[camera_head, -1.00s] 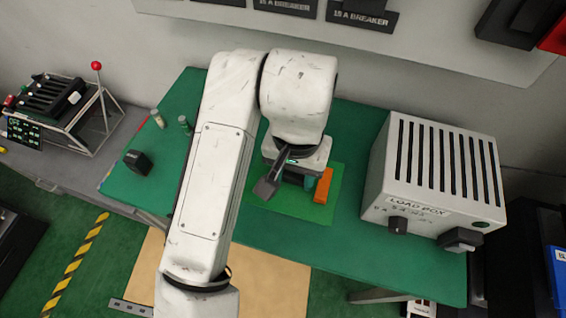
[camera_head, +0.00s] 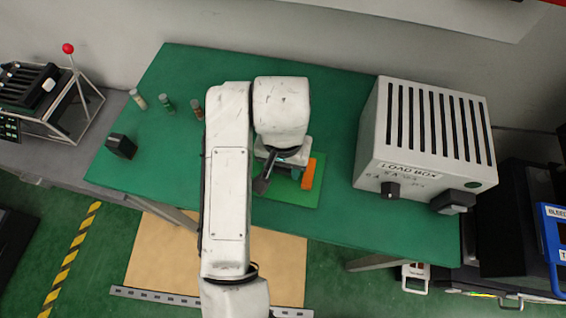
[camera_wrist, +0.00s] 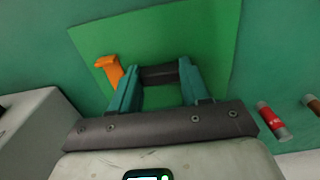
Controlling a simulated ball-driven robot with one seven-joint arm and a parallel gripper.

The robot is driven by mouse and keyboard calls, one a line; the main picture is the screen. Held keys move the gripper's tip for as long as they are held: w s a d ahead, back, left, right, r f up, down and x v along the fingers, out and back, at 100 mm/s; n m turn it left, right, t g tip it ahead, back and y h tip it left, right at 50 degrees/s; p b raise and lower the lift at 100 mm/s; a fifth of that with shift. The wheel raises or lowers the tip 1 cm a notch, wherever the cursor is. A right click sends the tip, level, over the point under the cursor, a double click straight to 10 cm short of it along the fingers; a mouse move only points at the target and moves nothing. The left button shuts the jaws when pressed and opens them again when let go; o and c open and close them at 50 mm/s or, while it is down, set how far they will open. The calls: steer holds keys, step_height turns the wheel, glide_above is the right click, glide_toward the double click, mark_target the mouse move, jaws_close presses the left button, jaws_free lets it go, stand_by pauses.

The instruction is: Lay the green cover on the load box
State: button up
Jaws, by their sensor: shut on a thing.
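The green cover (camera_head: 286,192) is a flat bright green sheet under my gripper in the head view, left of the load box. It fills the upper middle of the wrist view (camera_wrist: 205,35), with a dark grip bar (camera_wrist: 158,75) on it. My gripper (camera_wrist: 155,82) has its teal fingers shut on that bar; it shows partly behind my arm in the head view (camera_head: 284,170). An orange piece (camera_wrist: 110,68) stands at the cover beside the fingers. I cannot tell whether the cover touches the table. The load box (camera_head: 378,165) is white with a slotted top.
The green table (camera_head: 335,115) is clear between the cover and the back wall. Several small vials (camera_head: 167,104) and a black block (camera_head: 121,146) are on its left part. Dark knobs (camera_head: 452,201) stick out from the load box's front. A red-knobbed lever fixture (camera_head: 68,48) stands far left.

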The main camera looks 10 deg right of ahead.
steer(key=shift+f, duration=0.2)
steer(key=o, duration=1.1)
